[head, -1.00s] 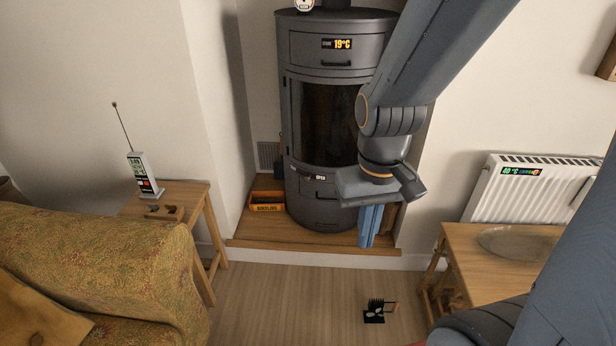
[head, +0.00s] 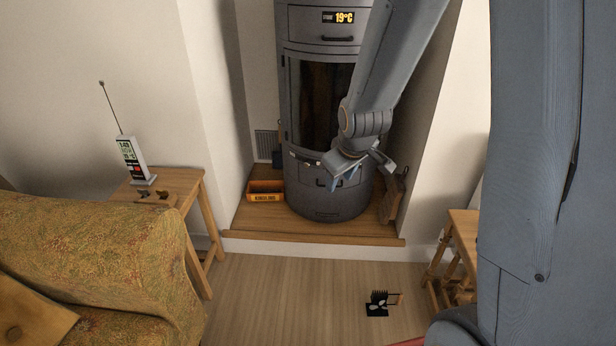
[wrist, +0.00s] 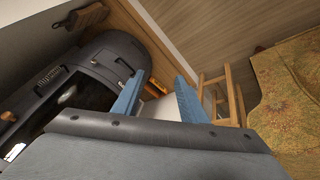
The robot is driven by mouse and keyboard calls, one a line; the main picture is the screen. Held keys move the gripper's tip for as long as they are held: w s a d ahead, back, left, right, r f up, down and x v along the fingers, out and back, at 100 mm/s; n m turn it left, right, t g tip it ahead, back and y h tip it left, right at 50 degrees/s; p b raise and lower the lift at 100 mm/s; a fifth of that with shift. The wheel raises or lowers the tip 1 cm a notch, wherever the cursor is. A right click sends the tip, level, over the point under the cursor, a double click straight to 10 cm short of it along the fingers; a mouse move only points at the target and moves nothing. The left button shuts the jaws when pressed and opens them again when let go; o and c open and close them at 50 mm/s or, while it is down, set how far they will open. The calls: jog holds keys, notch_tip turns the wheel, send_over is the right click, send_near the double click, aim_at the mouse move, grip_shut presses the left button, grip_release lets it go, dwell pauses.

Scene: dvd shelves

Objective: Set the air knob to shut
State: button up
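The dark grey stove (head: 335,206) stands in the alcove, its display reading 19°C. Small light fittings (head: 306,160) sit on its front just below the glass door; they are too small to tell which is the air knob or how it is set. My gripper (head: 342,184) is in front of the stove's lower front, partly covering it. In the wrist view the two blue fingers of my gripper (wrist: 158,100) are apart with nothing between them. The stove (wrist: 132,50) shows there at the upper left, strongly tilted, with a drawer handle (wrist: 123,66).
An orange kindling box (head: 266,192) stands left of the stove on the wooden hearth (head: 300,231). A wooden board (head: 391,200) leans at its right. A side table (head: 180,184) and patterned sofa (head: 90,250) are at left.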

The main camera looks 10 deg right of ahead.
jog(key=w+f+n+t+b, duration=0.35)
jog(key=w+f, duration=0.35)
jog(key=w, duration=0.4)
jog(key=w+f+n+t+b, duration=0.4)
jog(key=w+f, duration=0.4)
jog(key=w, duration=0.4)
jog(key=n+t+y+b, duration=0.3)
jog(key=n+t+b, duration=0.2)
jog(key=n+b, duration=0.3)
send_near(308, 167)
jog(key=w+m, duration=0.1)
jog(key=w, duration=0.1)
jog(key=shift+h, duration=0.4)
jog(key=w, duration=0.2)
jog(key=w+a+b, duration=0.1)
jog(key=w, duration=0.1)
jog(key=w+b, duration=0.1)
jog(key=w, duration=0.2)
jog(key=shift+a+r, duration=0.1)
jog(key=shift+a, duration=0.25)
jog(key=shift+m, duration=0.25)
grip_shut()
